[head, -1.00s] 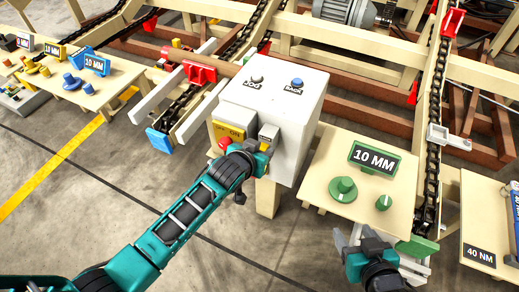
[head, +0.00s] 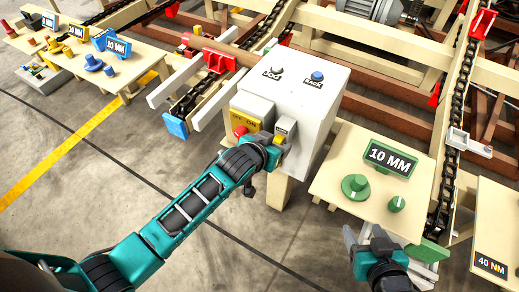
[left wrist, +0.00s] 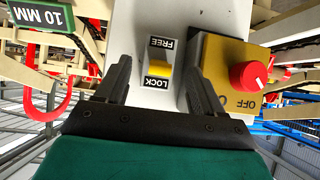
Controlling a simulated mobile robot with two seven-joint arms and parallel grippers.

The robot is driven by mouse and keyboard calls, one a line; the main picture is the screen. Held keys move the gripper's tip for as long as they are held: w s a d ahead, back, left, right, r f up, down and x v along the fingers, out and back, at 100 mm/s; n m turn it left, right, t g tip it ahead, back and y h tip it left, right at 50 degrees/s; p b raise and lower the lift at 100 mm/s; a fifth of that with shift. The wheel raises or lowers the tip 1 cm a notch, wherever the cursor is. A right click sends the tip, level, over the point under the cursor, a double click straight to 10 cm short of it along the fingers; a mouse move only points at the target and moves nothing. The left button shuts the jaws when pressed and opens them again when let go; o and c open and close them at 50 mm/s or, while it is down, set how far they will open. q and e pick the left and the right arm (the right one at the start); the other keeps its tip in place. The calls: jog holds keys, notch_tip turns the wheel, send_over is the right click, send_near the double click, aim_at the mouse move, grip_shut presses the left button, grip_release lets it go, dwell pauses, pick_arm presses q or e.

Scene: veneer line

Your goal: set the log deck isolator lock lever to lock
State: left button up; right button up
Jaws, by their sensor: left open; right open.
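The white control box (head: 313,110) has a small panel with a yellow lever (left wrist: 160,69) between a FREE label (left wrist: 162,46) and a LOCK label (left wrist: 160,82). In the left wrist view the lettering is upside down, and the lever sits close to the LOCK label. My left gripper (left wrist: 159,66) is open, one finger on each side of the lever, with gaps visible. In the head view my left gripper (head: 279,143) is at the box front and partly hides the lever. My right gripper (head: 365,236) is open and empty below the small green-knob table.
A yellow OFF/ON switch with a red knob (left wrist: 249,75) is beside the lever. A table with green knobs (head: 356,187) and a 10 MM sign (head: 390,159) stands right of the box. Chain conveyors (head: 450,190) lie behind; floor in front is open.

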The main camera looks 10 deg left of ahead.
pick_arm(q)
jog(key=v, duration=1.1)
jog(key=s+a+f+n+y, duration=0.1)
jog(key=s+a+f, duration=0.7)
jog(key=s+f, duration=0.1)
jog(key=shift+s+a+f, duration=0.15)
jog(key=shift+s+f, duration=0.1)
jog(key=shift+f, duration=0.05)
dwell(0.6)
